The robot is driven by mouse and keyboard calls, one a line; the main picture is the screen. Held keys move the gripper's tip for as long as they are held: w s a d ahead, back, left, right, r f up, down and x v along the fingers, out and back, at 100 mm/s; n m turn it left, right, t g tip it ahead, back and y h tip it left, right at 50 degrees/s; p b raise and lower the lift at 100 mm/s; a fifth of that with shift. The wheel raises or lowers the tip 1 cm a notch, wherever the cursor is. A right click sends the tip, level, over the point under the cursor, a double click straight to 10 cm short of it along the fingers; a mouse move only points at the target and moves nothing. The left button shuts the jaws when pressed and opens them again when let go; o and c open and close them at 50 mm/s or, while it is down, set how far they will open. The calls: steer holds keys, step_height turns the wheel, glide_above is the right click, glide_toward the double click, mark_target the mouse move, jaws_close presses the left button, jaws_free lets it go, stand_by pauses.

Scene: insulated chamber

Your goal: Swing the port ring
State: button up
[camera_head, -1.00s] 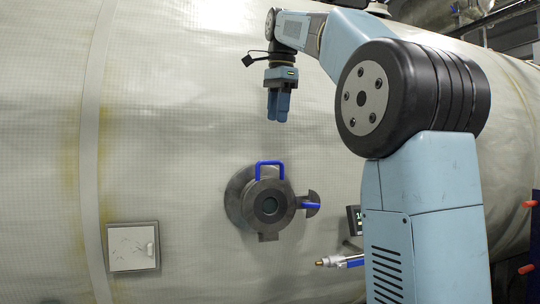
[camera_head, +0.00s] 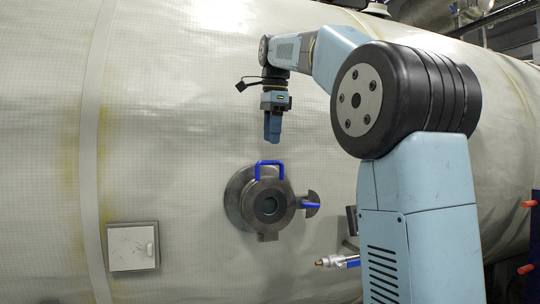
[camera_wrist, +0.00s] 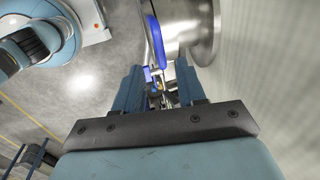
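The port ring (camera_head: 245,210) is a round grey metal fitting on the chamber wall, with a dark round window at its centre. A blue U-shaped handle (camera_head: 257,172) stands on its top, and a blue lever (camera_head: 310,205) sticks out at its right. My gripper (camera_head: 272,140) points down just above the top handle and is apart from it. In the wrist view my gripper (camera_wrist: 161,72) has a gap between its fingers and holds nothing. There the blue handle (camera_wrist: 155,40) and the metal port (camera_wrist: 190,20) show beyond the fingertips.
A pale square box (camera_head: 132,248) is on the wall at lower left. A brass-tipped tool (camera_head: 338,261) with a blue part is at lower right, beside my arm. The insulated wall (camera_head: 180,130) curves behind, and its surface around the port is mostly free.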

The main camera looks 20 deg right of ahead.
steer(key=shift+w+f, duration=0.2)
steer(key=shift+f, duration=0.8)
steer(key=shift+w+f, duration=0.2)
steer(key=shift+f, duration=0.8)
steer(key=shift+w+f, duration=0.2)
steer(key=shift+f, duration=0.8)
steer(key=shift+c, duration=0.3)
jaws_close()
steer(key=shift+a, duration=0.2)
steer(key=shift+d, duration=0.1)
